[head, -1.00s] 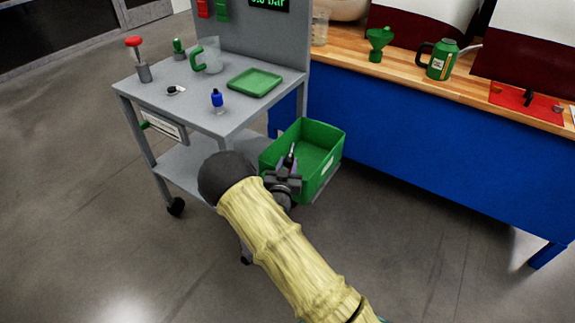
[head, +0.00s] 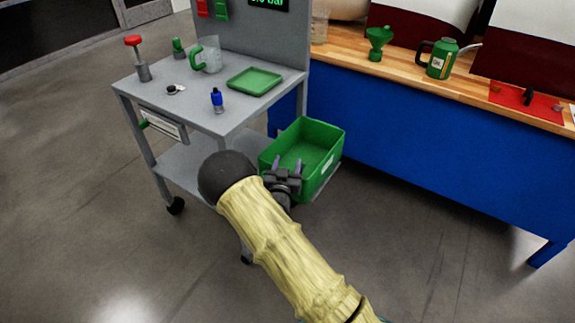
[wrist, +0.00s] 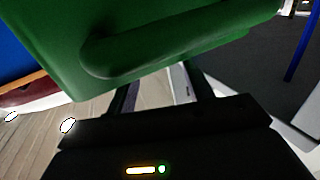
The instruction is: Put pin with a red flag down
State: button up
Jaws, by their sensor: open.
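I cannot make out a pin with a red flag in either current view. My gripper (head: 287,164) is at the near left side of the green bin (head: 322,177), its fingers spread and reaching up at the bin's rim. No held object shows between them. In the wrist view the green bin's wall (wrist: 190,42) fills the upper part, and the fingers of my gripper (wrist: 160,92) run up behind its lower edge, so their tips are hidden. Part of the bin's floor is hidden behind my gripper.
A grey cart (head: 193,112) stands left of the bin, carrying a green tray (head: 254,81), a blue-topped bottle (head: 217,100), a red-topped grey piece (head: 140,58) and a jug with a green handle (head: 208,55). A blue workbench (head: 410,145) stands behind and right. The floor at the right is clear.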

jog(key=v, duration=1.2)
jog(key=shift+r, duration=0.35)
jog(key=s+d+r+n+g+y, duration=0.1)
jog(key=s+d+r+g, duration=0.4)
jog(key=s, duration=0.5)
jog(key=s+d+r+n+g+y, duration=0.1)
jog(key=s+d+r+g+y, duration=0.2)
jog(key=s+d+r+g, duration=0.3)
jog(key=s+d+g, duration=0.3)
jog(key=s+g, duration=0.1)
jog(key=shift+r+n, duration=0.2)
jog(key=shift+n, duration=0.1)
jog(key=shift+s, duration=0.1)
jog(key=shift+c, duration=0.4)
